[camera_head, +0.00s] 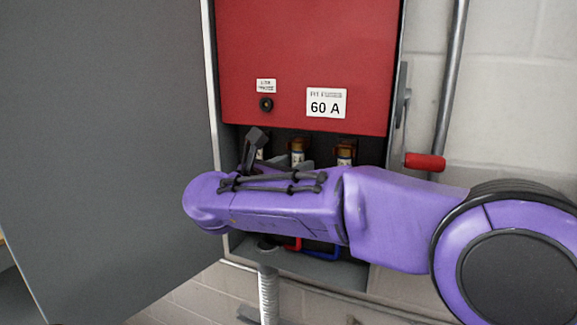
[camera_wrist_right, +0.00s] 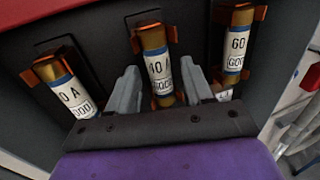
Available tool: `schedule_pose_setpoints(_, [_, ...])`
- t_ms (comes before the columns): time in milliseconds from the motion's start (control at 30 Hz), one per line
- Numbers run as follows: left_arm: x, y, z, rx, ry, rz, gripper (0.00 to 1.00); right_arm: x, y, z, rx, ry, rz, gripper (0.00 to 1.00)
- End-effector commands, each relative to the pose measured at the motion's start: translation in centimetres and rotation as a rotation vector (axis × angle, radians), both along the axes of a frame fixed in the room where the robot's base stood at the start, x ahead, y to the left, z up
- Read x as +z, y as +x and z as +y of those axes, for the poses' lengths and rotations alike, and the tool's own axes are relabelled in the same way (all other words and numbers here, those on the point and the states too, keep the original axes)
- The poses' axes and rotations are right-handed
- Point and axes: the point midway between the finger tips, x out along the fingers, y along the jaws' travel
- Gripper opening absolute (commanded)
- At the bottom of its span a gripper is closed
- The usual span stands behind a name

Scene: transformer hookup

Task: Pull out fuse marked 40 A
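Three gold-capped fuses stand in clips in the cabinet in the right wrist view. The middle fuse (camera_wrist_right: 158,68) has a label that reads as 40 A, with its first digit unclear. My right gripper (camera_wrist_right: 160,84) has one grey finger on each side of this fuse, with narrow gaps showing, so it looks open around it. In the head view the middle fuse (camera_head: 297,151) shows just above my purple right arm, which hides its lower part. The right gripper is mostly hidden there. My left gripper is not in view.
The left fuse (camera_wrist_right: 62,88) and the 60 fuse (camera_wrist_right: 237,45) stand close on either side. A red panel (camera_head: 305,55) labelled 60 A hangs above the fuses. A grey door (camera_head: 100,130) stands open at left. A red-handled lever (camera_head: 425,161) is on the right.

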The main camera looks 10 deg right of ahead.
Motion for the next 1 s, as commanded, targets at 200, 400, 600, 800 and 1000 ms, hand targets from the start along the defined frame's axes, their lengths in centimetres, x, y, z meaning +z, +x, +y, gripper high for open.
schedule_pose_setpoints(200, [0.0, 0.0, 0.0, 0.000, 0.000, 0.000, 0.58, 0.0, 0.0, 0.0, 0.000, 0.000, 0.000, 0.00])
schedule_pose_setpoints(400, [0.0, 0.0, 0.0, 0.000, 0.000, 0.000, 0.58, 0.0, 0.0, 0.1, 0.001, 0.000, 0.000, 0.00])
schedule_pose_setpoints(600, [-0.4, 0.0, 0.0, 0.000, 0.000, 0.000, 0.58, -0.1, -0.3, 0.3, 0.002, 0.000, -0.001, 0.00])
schedule_pose_setpoints(800, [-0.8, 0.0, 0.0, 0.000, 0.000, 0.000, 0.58, -0.1, -0.8, 0.7, 0.002, 0.000, 0.000, 0.00])
schedule_pose_setpoints(1000, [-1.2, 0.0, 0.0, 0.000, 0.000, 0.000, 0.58, -0.1, -1.3, 1.0, 0.002, -0.001, 0.001, 0.00])
